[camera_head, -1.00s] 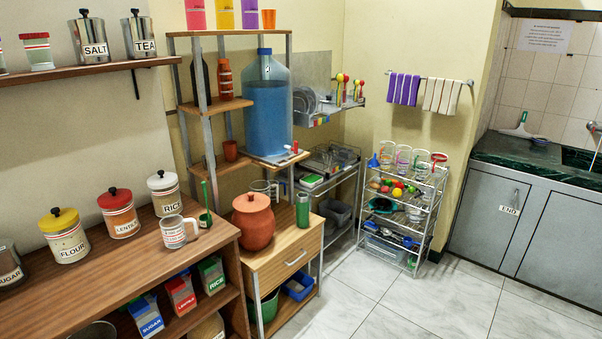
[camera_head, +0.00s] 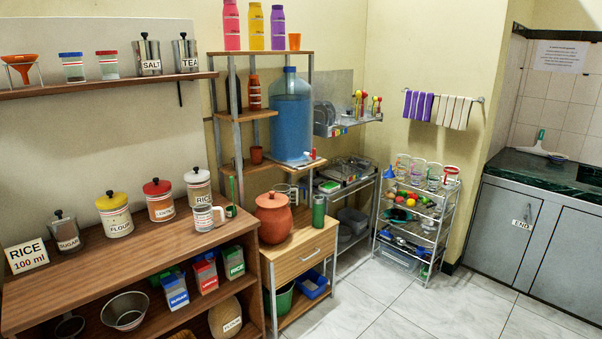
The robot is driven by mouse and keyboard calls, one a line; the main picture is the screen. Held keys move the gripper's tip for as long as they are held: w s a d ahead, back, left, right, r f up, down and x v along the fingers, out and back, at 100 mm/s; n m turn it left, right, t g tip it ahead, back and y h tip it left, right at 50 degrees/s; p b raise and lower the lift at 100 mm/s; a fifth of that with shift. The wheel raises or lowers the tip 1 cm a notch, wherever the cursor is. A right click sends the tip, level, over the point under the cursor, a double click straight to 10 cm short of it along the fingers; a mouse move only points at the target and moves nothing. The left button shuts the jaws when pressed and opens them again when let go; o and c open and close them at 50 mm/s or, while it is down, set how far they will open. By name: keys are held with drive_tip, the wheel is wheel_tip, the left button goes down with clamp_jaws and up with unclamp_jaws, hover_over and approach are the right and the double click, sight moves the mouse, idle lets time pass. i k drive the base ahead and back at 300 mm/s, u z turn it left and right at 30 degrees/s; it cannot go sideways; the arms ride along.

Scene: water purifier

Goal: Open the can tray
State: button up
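Nothing in view is plainly marked as the can tray, and I cannot tell which part it is. A small wooden cabinet has a drawer (camera_head: 301,260) with a metal handle, and the drawer looks shut. A round clay pot (camera_head: 272,220) and a green tumbler (camera_head: 318,211) stand on its top. Labelled canisters stand on the wooden counter: flour (camera_head: 114,214), lentils (camera_head: 159,201), rice (camera_head: 199,187) and sugar (camera_head: 66,231). Salt (camera_head: 147,57) and tea (camera_head: 186,55) cans are on the wall shelf. My gripper is not in view.
A blue water bottle (camera_head: 291,115) stands on a rack in the middle. A wire rack with cups (camera_head: 413,216) is right of it. Grey cupboards (camera_head: 548,240) with a dark green top are at the right. The tiled floor (camera_head: 440,310) in front is clear.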

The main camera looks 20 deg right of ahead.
sight(290, 130)
drive_tip(key=u, duration=0.3)
drive_tip(key=i, duration=1)
drive_tip(key=u, duration=0.05)
